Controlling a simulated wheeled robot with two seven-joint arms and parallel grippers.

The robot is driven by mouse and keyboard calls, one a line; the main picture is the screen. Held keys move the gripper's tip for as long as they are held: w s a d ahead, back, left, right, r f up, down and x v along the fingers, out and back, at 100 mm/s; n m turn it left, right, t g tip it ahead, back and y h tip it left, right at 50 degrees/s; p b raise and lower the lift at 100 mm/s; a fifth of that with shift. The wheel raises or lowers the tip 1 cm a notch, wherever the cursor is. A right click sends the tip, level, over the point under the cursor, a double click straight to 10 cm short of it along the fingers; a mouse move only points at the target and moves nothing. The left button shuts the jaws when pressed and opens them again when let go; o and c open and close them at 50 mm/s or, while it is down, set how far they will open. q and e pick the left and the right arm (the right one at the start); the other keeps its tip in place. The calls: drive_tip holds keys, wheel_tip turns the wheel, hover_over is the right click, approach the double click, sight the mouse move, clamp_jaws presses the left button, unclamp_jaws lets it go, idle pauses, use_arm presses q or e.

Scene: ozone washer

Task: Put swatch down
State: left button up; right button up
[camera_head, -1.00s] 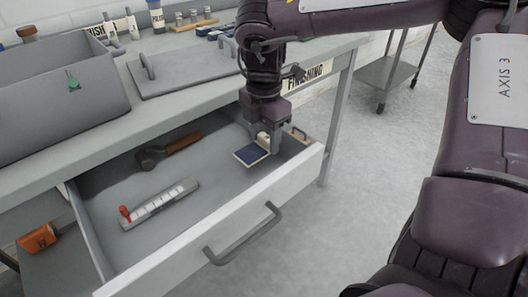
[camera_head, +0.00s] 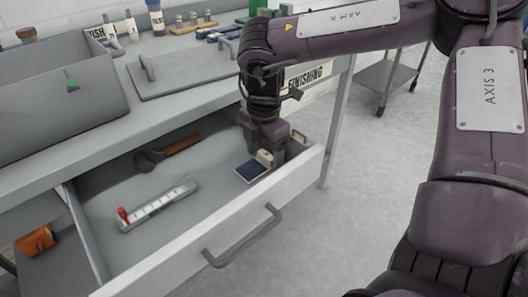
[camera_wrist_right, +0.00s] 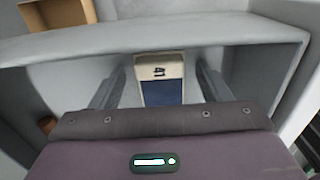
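The swatch (camera_head: 252,172), a dark blue panel with a cream tab, lies in the open drawer near its right end. In the right wrist view the swatch (camera_wrist_right: 158,90) shows its tab marked "41" between my fingers. My right gripper (camera_head: 265,158) points down into the drawer at the tab end. In the wrist view my right gripper (camera_wrist_right: 160,85) is open, with a gap on each side of the swatch. My left gripper is not in view.
The drawer (camera_head: 215,235) also holds a white-slotted strip with a red knob (camera_head: 158,205) and a wooden-handled tool (camera_head: 168,153). The drawer's front wall and handle (camera_head: 245,238) stand close to my gripper. The bench top (camera_head: 60,165) is above.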

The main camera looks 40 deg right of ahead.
sight(264, 156)
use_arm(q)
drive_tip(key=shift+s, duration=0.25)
use_arm(e)
drive_tip(key=shift+r, duration=0.1)
drive_tip(key=shift+r, duration=0.4)
use_arm(q)
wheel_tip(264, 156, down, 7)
drive_tip(key=p, duration=0.2)
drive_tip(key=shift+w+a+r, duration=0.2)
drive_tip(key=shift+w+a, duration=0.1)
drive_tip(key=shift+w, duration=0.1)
use_arm(e)
wheel_tip(264, 156, up, 11)
drive_tip(key=shift+r, duration=0.15)
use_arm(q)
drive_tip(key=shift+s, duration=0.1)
